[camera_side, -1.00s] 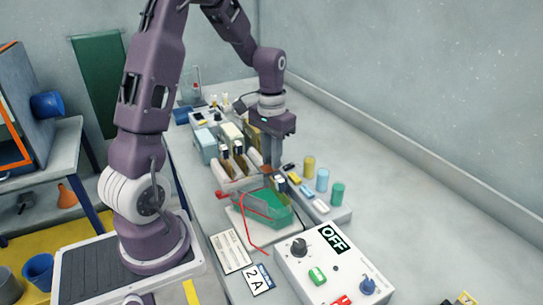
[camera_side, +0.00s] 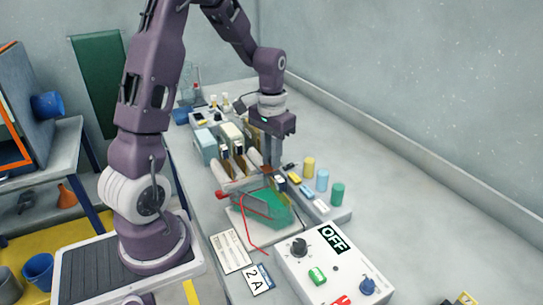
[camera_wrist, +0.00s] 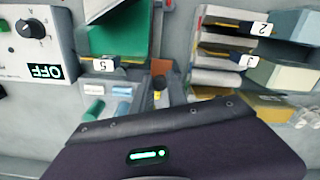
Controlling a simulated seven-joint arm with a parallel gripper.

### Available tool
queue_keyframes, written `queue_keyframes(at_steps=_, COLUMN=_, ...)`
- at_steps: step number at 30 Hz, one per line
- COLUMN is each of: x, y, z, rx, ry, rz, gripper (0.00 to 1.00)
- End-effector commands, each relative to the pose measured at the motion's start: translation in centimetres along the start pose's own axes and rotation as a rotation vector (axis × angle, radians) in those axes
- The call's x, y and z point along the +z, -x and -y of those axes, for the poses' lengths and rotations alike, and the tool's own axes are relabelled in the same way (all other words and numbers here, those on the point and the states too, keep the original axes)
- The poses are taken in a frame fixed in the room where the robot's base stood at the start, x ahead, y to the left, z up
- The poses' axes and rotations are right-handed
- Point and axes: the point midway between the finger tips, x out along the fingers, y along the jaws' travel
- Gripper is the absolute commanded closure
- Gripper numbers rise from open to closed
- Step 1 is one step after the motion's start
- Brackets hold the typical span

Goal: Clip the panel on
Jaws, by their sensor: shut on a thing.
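My gripper (camera_side: 272,164) points down over the work between the rack and the tray of jars. It is shut on a small copper-brown panel (camera_wrist: 161,67), seen at the fingertips in the wrist view. A black piece with a yellow mark (camera_wrist: 158,87) shows between the fingers; I cannot tell whether it is held. The green tank (camera_side: 270,208) stands in front of the gripper, with a red wire over it and a tag reading 5 (camera_wrist: 104,64). The rack (camera_side: 236,171) beside it holds brown panels with black-and-white tops; the wrist view shows tags 2 (camera_wrist: 262,29) and 3 (camera_wrist: 249,61).
A control box (camera_side: 320,275) with an OFF display stands in front. A white card (camera_side: 230,251) and a 2A label (camera_side: 259,279) lie near it.

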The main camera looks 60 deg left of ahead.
Motion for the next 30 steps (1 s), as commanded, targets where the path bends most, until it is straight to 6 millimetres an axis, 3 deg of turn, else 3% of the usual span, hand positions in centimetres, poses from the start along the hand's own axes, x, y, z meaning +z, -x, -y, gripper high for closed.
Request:
queue_keyframes(at_steps=6, x=0.0, y=0.1, z=-0.2, rx=0.000, ry=0.000, rz=-0.002, gripper=1.00)
queue_keyframes(at_steps=15, x=1.1, y=0.1, z=-3.6, rx=0.000, ry=-0.001, rz=-0.003, gripper=1.00)
queue_keyframes(at_steps=23, x=1.2, y=0.1, z=-3.8, rx=0.003, ry=-0.002, rz=-0.001, gripper=1.00)
queue_keyframes(at_steps=24, x=1.2, y=0.1, z=-3.9, rx=0.003, ry=-0.002, rz=-0.001, gripper=0.74)
queue_keyframes(at_steps=26, x=1.2, y=0.1, z=-3.8, rx=0.003, ry=-0.002, rz=-0.001, gripper=0.62)
queue_keyframes(at_steps=30, x=1.2, y=0.1, z=-3.8, rx=0.002, ry=-0.001, rz=0.000, gripper=0.59)
